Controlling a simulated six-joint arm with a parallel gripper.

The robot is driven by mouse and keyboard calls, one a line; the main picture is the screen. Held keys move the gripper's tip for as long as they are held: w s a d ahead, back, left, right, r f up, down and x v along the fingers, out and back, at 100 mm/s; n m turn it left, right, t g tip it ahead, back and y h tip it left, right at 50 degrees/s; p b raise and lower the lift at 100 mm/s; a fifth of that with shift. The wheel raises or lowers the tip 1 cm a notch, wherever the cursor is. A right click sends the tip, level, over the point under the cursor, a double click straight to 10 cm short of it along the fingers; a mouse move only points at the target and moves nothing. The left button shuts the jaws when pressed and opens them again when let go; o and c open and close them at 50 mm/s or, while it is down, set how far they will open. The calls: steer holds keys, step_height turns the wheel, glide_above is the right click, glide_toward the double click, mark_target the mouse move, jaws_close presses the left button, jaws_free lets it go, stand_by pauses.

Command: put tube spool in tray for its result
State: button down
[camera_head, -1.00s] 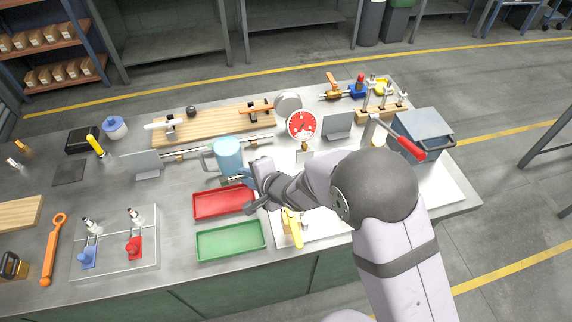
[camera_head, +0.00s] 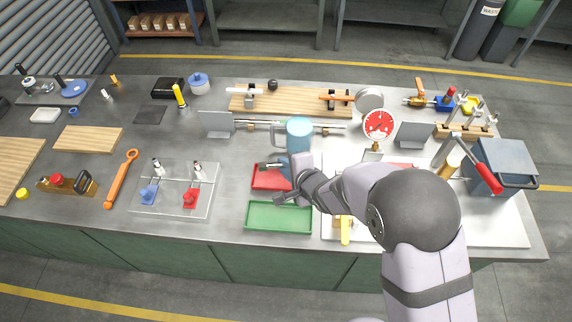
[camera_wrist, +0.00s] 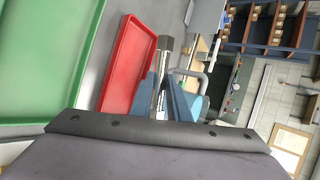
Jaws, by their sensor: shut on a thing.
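A slim silver tube with a dark hex end, which I take for the tube spool (camera_wrist: 160,78), is clamped between the blue fingers of my gripper (camera_wrist: 161,100) in the wrist view. In the head view my gripper (camera_head: 282,177) is over the right part of the red tray (camera_head: 262,183), with the spool's end (camera_head: 267,165) near the tray's far edge. Whether the spool touches the tray I cannot tell. The green tray (camera_head: 278,218) is empty, just nearer than the red one. My wrist hides the red tray's right side.
A light blue mug (camera_head: 299,134) stands close behind my gripper. A round gauge with a red face (camera_head: 379,124) stands to the right. A yellow-handled valve (camera_head: 345,229) lies right of the green tray. A clear stand with clamps (camera_head: 174,190) is at left.

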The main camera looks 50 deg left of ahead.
steer(key=shift+f+b, duration=1.7)
steer(key=shift+f, duration=1)
steer(key=shift+f, duration=0.35)
